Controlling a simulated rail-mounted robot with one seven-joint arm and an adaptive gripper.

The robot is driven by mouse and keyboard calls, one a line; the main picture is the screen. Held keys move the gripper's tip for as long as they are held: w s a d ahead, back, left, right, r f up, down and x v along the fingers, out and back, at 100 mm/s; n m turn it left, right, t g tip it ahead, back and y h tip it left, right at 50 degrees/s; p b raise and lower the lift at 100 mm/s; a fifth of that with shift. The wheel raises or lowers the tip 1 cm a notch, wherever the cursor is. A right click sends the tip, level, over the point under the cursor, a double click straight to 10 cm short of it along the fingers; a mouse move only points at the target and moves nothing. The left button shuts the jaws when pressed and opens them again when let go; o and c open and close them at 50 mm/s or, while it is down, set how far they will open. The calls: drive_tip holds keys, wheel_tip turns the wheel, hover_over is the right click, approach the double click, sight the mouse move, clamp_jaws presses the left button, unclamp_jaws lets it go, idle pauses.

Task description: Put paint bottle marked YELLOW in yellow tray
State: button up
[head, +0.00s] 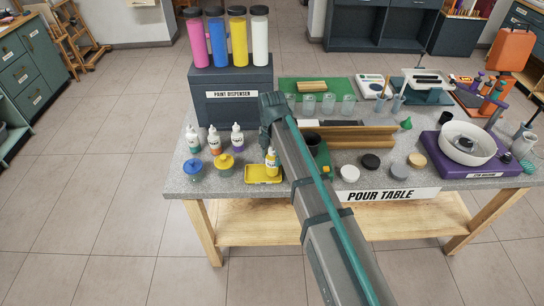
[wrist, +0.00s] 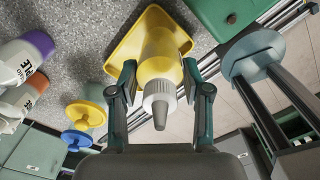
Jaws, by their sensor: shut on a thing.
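The yellow paint bottle (wrist: 160,55), with a pale cap and grey nozzle, is between the fingers of my gripper (wrist: 160,82), which is shut on it. In the wrist view its base end lies over the yellow tray (wrist: 124,48). In the head view the bottle (head: 271,164) stands upright at the right part of the yellow tray (head: 256,179), near the table's front edge. I cannot tell whether its base touches the tray floor. Its label is too small to read in the head view.
Several white-labelled paint bottles (head: 214,140) stand to the left. A yellow-topped pot (head: 225,164) and a blue-topped pot (head: 195,170) are left of the tray. The paint dispenser (head: 235,112) stands behind.

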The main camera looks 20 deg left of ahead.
drive_tip(key=shift+f, duration=0.45)
drive_tip(key=shift+f, duration=0.1)
drive_tip(key=o, duration=1.3)
drive_tip(key=shift+o, duration=0.2)
wheel_tip(320, 180, up, 12)
drive_tip(key=shift+r+b, duration=0.15)
drive_tip(key=shift+b, duration=1.1)
